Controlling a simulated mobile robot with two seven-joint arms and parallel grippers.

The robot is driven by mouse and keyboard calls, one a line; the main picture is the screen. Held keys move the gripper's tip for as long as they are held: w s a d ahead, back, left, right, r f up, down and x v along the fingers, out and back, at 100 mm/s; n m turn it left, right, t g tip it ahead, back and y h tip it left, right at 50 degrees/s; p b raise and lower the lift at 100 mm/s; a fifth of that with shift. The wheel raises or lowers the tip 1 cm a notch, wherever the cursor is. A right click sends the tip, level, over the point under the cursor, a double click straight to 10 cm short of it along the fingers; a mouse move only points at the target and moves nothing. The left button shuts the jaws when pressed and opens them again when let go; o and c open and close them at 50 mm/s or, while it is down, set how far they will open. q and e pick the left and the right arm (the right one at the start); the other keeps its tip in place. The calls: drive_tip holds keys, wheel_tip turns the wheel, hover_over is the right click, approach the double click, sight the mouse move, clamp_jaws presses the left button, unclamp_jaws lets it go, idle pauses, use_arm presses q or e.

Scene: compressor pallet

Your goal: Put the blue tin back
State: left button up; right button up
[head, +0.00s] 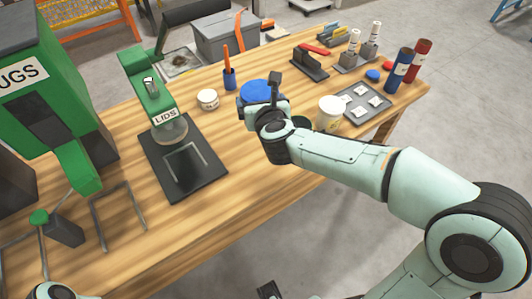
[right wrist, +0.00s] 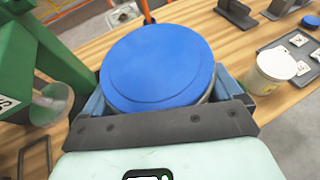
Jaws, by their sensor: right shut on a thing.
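The blue tin, with its round blue lid facing up (head: 256,88), is near the middle of the workbench in the head view. My right gripper (head: 263,103) is shut around its sides. In the right wrist view the blue lid (right wrist: 158,68) fills the space between the two fingers, and a little of the metal side shows at the right. The tin looks about level. I cannot tell whether its base touches the bench. My left gripper does not show.
A green press marked LIDS (head: 155,95) with a black base stands left. A white tub (head: 331,112) and a grey tray (head: 362,101) are at right. A small white jar (head: 208,99) and a blue pen cup (head: 230,80) stand behind. Bare wood lies left of the tin.

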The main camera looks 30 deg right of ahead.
use_arm(q)
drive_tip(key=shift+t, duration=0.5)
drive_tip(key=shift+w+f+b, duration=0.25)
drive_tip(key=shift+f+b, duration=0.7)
drive_tip(key=shift+b, duration=0.15)
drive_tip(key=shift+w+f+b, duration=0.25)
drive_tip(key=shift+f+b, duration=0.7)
drive_tip(key=shift+b, duration=0.2)
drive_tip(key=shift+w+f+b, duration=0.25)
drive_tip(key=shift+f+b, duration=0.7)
drive_tip(key=shift+b, duration=0.15)
use_arm(e)
drive_tip(key=shift+s+f, duration=0.15)
drive_tip(key=shift+f, duration=9.65)
